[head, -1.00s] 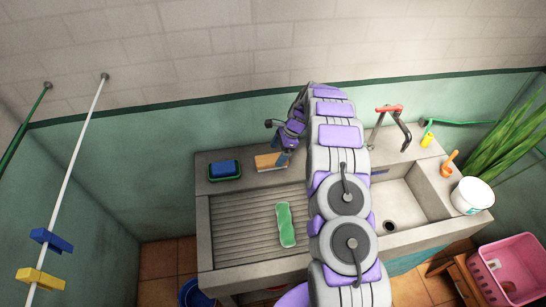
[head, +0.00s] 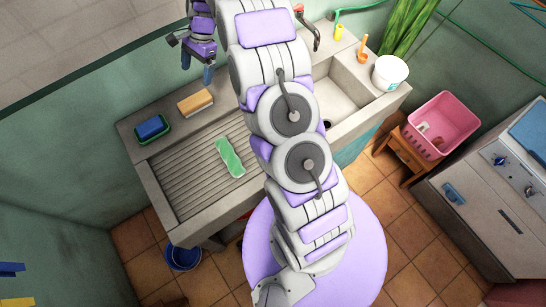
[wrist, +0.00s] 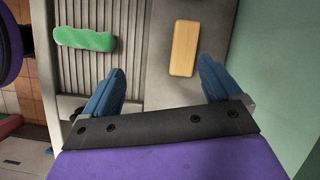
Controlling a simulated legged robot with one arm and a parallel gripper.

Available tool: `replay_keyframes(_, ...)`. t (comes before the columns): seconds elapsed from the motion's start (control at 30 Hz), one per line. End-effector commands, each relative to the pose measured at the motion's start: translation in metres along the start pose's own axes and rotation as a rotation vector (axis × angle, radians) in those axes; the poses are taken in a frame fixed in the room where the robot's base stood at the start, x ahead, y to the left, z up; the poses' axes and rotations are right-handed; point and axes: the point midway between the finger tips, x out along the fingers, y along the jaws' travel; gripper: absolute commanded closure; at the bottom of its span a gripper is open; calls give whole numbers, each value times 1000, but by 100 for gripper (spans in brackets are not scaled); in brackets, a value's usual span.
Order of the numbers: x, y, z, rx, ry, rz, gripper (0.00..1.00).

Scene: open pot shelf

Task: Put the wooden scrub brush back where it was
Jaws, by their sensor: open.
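The wooden scrub brush (head: 195,102) is a tan block with a paler underside. It lies on the concrete back ledge of the sink, right of a green dish with a blue block. It also shows in the wrist view (wrist: 184,48), lying flat beyond the fingertips. My gripper (head: 197,68) is above the ledge, behind and right of the brush in the head view. In the wrist view my gripper (wrist: 163,74) has its two blue fingers wide apart, with nothing between them and a gap to the brush.
A green brush-like object (head: 229,157) lies on the ribbed drainboard (head: 190,172). The blue block (head: 151,127) sits in its green dish at the ledge's left. A white bucket (head: 390,73) and orange scoop (head: 362,47) stand at the right. The wall (wrist: 280,60) is close behind the ledge.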

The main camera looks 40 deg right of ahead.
Motion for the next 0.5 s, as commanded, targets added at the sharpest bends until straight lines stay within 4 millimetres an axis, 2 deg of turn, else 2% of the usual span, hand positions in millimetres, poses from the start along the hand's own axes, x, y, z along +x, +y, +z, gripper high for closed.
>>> replay_keyframes(0.1, -20, 16, 30, -96, 14, 17, 8)
replay_keyframes(0.3, -45, 51, 71, -251, 33, 55, 8)
replay_keyframes(0.5, -71, 92, 101, -404, 52, 91, 8)
